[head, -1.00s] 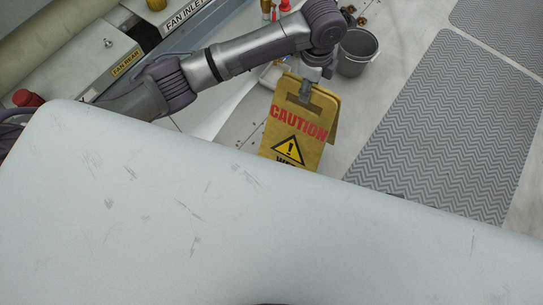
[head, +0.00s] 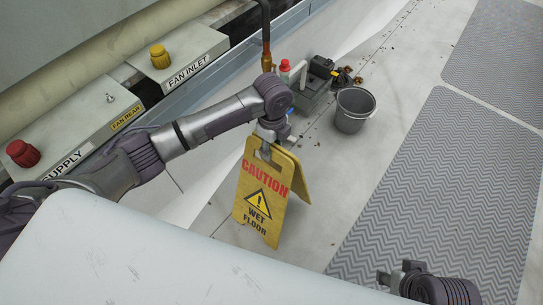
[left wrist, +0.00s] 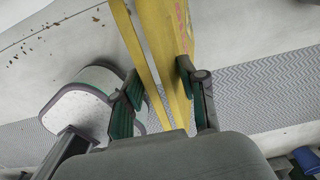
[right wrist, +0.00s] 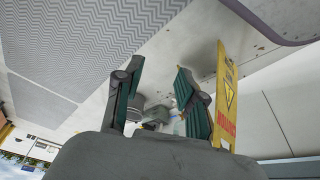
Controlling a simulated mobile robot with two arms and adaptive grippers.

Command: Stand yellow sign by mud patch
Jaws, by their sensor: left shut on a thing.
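The yellow caution sign (head: 262,200) hangs roughly upright in the head view, its two panels slightly spread. My left gripper (head: 266,148) is shut on its top edge at the handle. The sign's panels also show between the fingers in the left wrist view (left wrist: 158,60). I cannot tell whether its feet touch the floor. My right gripper (head: 395,276) is open and empty at the lower right; in the right wrist view the sign (right wrist: 226,95) is beside its fingers, not between them. Small brown specks (left wrist: 50,35) lie on the floor; no clear mud patch is distinguishable.
A grey bucket (head: 354,112) stands behind the sign, with a dark toolbox (head: 312,98) beside it. Grey zigzag mats (head: 440,185) cover the right. A unit with red and yellow knobs (head: 90,120) runs along the left. Pale floor is open between sign and mats.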

